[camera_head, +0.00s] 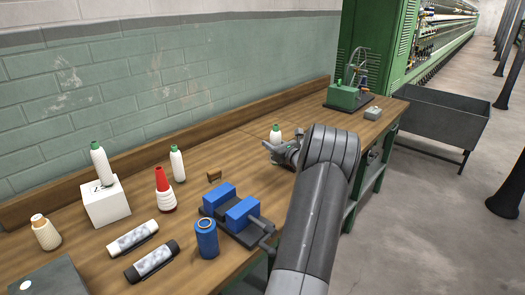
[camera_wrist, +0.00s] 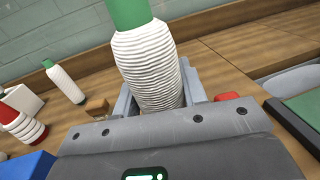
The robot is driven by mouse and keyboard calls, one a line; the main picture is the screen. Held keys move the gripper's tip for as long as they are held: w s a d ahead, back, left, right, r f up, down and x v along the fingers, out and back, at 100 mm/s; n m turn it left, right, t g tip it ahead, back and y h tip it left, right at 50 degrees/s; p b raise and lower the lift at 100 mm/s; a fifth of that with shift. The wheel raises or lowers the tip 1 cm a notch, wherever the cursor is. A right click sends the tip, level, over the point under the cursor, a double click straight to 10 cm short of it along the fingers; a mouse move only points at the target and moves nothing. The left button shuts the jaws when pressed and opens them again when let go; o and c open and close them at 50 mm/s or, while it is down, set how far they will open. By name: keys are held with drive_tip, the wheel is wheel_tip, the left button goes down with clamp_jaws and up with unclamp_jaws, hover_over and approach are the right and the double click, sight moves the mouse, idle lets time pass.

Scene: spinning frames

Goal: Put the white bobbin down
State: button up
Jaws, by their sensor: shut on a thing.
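The white bobbin with a green top (camera_wrist: 147,62) fills the middle of the wrist view, upright between my gripper's fingers. It shows small in the head view (camera_head: 275,135), just beyond my gripper (camera_head: 284,148). My gripper (camera_wrist: 160,103) is shut on the bobbin's lower part. The bobbin's base is hidden by the gripper, so I cannot tell whether it touches the wooden bench (camera_head: 232,152). A second white bobbin with a green top (camera_head: 177,163) stands on the bench to the left, and a third (camera_head: 101,164) stands on a white block (camera_head: 106,203).
A green machine (camera_head: 343,98) stands at the far end. Bare wood lies between the gripper and that machine.

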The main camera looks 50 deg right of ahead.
drive_tip(key=s+d+r, duration=0.1)
drive_tip(key=s+r, duration=0.2)
drive_tip(key=s, duration=0.3)
drive_tip(key=shift+d+r, duration=0.25)
drive_tip(key=shift+r, duration=0.1)
